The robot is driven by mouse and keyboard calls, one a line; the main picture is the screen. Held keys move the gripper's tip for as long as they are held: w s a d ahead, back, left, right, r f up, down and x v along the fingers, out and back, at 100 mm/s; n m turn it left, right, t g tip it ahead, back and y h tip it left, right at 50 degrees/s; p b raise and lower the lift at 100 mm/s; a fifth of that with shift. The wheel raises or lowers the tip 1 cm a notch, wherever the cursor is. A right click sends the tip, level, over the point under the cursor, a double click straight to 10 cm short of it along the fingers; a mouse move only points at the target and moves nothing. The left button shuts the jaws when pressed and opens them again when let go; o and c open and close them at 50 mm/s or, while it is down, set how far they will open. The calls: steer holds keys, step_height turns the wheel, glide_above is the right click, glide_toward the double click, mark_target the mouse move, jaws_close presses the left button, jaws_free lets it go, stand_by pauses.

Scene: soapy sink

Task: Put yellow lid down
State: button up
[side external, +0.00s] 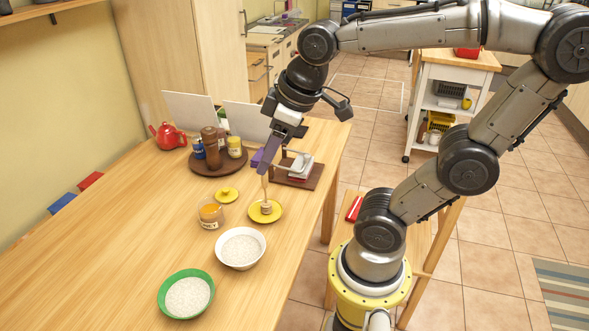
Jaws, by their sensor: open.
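The yellow lid (227,194) lies on the wooden table just behind the open honey jar (211,216), apart from it. My gripper (264,170) has purple fingers. It is open, pointing down above the yellow saucer (277,216), to the right of the lid and apart from it. A wooden honey dipper (265,200) stands upright on the saucer, its top at my fingertips. I cannot tell whether the fingers touch it.
A white bowl (240,264) and a green bowl (163,299), both with white contents, stand in front. A brown round tray (198,170) with several containers and a red teapot (168,136) are behind. A napkin holder (313,180) stands right of my gripper.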

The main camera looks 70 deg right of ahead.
steer(key=s, duration=0.1)
steer(key=s+a+f+m, duration=0.1)
steer(key=s, duration=0.1)
steer(key=s+f+m, duration=0.1)
steer(key=s, duration=0.1)
steer(key=shift+s+a+t, duration=0.2)
steer(key=shift+a+t, duration=0.05)
steer(key=shift+t, duration=0.15)
